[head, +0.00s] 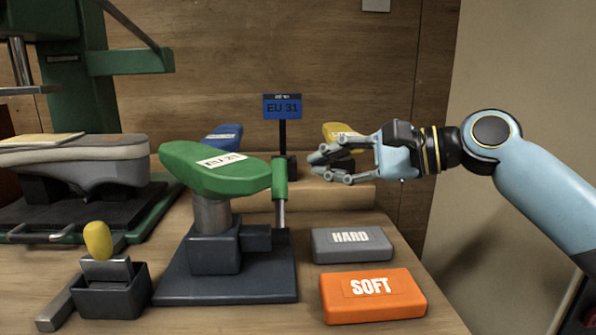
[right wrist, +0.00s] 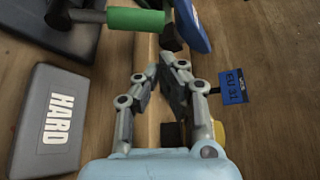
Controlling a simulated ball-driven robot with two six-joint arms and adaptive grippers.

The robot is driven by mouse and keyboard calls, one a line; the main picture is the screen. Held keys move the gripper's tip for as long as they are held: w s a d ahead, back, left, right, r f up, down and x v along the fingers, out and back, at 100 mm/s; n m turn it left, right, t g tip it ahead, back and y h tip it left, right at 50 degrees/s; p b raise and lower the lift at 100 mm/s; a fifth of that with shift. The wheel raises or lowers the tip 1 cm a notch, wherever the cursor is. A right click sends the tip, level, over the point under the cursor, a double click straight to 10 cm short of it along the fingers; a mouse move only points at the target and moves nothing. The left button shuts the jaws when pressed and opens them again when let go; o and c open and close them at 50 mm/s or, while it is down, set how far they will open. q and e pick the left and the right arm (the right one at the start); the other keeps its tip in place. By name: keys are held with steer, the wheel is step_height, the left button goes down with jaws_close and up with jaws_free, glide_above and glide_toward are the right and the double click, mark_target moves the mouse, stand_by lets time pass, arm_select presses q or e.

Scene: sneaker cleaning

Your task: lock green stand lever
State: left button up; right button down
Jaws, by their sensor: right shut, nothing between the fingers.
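The green stand (head: 212,172) has a green foot-shaped top labelled with a size, on a metal post and dark base. Its lever (head: 279,180) stands upright at the stand's right side, with a green grip over a metal rod. In the right wrist view the lever's green grip (right wrist: 138,19) lies across the top. My right gripper (head: 320,167) is shut and empty, just right of the lever and apart from it. Its closed fingers (right wrist: 160,70) point toward the grip in the right wrist view. My left gripper is not in view.
A grey HARD block (head: 350,245) and an orange SOFT block (head: 372,296) lie at front right. A blue EU 31 sign (head: 283,107) stands behind the stand. A yellow form (head: 343,133) is partly hidden behind my gripper. A sneaker (head: 75,165) sits at left.

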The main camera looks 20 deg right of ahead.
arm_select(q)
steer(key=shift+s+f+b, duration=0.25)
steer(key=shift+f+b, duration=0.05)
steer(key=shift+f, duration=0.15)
arm_select(e)
steer(key=x, duration=0.5)
steer(key=shift+a+r, duration=0.1)
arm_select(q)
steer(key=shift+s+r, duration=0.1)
arm_select(e)
steer(key=shift+s+r+n, duration=0.2)
steer(key=shift+s+n, duration=0.05)
steer(key=shift+n, duration=0.05)
